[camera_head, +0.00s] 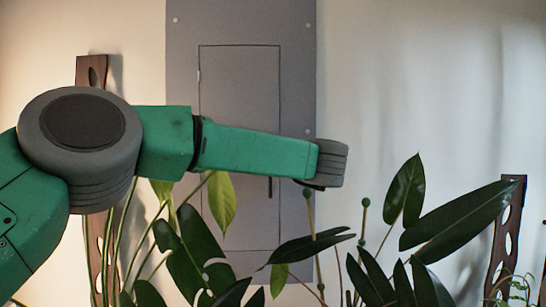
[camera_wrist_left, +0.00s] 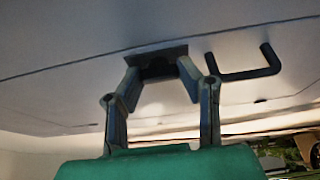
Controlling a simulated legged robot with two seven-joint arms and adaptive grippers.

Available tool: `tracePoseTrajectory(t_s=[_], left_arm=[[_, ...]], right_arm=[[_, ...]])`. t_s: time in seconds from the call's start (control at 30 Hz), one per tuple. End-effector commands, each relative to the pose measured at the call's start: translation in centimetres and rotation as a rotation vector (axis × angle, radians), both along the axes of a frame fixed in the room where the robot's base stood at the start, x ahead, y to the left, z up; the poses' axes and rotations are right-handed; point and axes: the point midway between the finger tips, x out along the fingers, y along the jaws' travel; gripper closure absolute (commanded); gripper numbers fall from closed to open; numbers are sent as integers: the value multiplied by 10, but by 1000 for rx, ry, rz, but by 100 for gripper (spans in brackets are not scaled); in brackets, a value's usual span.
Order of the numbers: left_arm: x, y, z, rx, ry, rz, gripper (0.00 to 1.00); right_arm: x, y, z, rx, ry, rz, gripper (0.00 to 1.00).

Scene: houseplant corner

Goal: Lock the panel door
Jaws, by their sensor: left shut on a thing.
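The grey panel door (camera_head: 240,85) is set in a larger grey panel (camera_head: 298,70) on the wall and looks flush with it. A slim dark handle (camera_head: 270,187) stands upright near the door's right edge; it also shows as a bent black bar in the left wrist view (camera_wrist_left: 245,73). My left gripper (camera_wrist_left: 158,68) is shut on a small dark latch piece (camera_wrist_left: 155,51) at the door seam, beside the handle. In the head view my wrist hides the fingers and this piece. My right gripper is in neither view.
Large dark-green leaves (camera_head: 455,218) and thin stems stand in front of the lower panel. Brown slotted wooden posts stand at left (camera_head: 91,70) and right (camera_head: 505,230). The wall right of the panel is bare above the leaves.

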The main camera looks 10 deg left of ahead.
Motion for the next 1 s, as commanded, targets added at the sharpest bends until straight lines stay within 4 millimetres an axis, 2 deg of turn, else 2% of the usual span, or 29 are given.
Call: tracePoseTrajectory(t_s=[0.07,0.1,0.13,0.43,0.57,1.0], left_arm=[[0,-1,-5,-2,10,0,97],[0,-1,-5,-2,9,0,55],[0,-1,-5,-1,9,-1,48],[0,-1,-3,0,5,-1,48],[-7,-7,-2,0,4,-2,48],[-74,-62,-2,3,5,-3,48]], right_arm=[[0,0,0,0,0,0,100],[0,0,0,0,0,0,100],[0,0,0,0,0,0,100],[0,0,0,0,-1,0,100],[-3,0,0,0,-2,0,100],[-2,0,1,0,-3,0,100]])
